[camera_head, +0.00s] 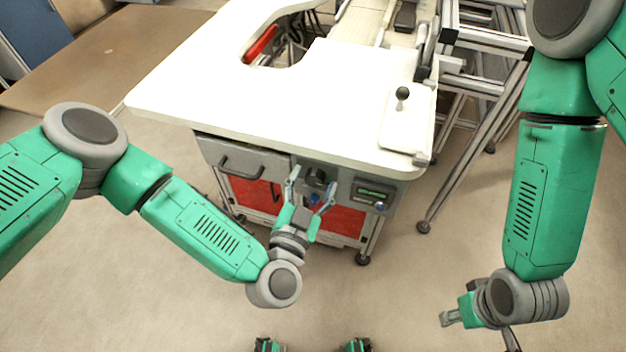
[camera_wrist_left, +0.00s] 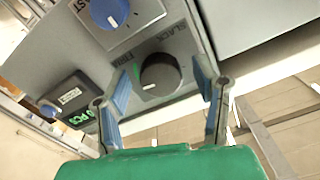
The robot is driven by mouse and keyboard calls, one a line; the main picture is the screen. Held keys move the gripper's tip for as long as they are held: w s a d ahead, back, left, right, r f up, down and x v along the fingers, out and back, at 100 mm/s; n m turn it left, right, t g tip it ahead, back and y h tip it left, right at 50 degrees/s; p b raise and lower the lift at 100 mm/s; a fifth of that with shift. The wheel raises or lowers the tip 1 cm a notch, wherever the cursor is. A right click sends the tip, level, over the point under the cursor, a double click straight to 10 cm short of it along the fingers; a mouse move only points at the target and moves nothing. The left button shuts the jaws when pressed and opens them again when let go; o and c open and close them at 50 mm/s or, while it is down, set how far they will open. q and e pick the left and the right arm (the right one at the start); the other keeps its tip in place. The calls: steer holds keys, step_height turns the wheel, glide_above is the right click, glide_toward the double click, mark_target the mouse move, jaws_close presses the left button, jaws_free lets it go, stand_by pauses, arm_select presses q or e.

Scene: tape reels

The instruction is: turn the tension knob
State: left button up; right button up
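The tension knob is the round black knob (camera_wrist_left: 160,76) on the grey front panel, by the words SLACK and FIRM in the left wrist view. It has a white mark at its lower left and a green mark beside it. It also shows in the head view (camera_head: 317,177). My left gripper (camera_head: 313,180) is open in front of the panel, its two blue-grey fingers on either side of the knob. In the left wrist view a gap shows between each fingertip (camera_wrist_left: 162,72) and the knob. My right gripper (camera_head: 450,318) hangs low at the right, far from the panel, partly hidden.
A blue knob (camera_wrist_left: 108,12) sits beside the black one. A counter box with a green display (camera_head: 372,192) is on the panel's right. The white tabletop (camera_head: 300,110) overhangs the panel. A metal frame (camera_head: 462,160) stands at the right. Floor between the arms is clear.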

arm_select(q)
steer(key=v, duration=1.2)
stand_by(0.5)
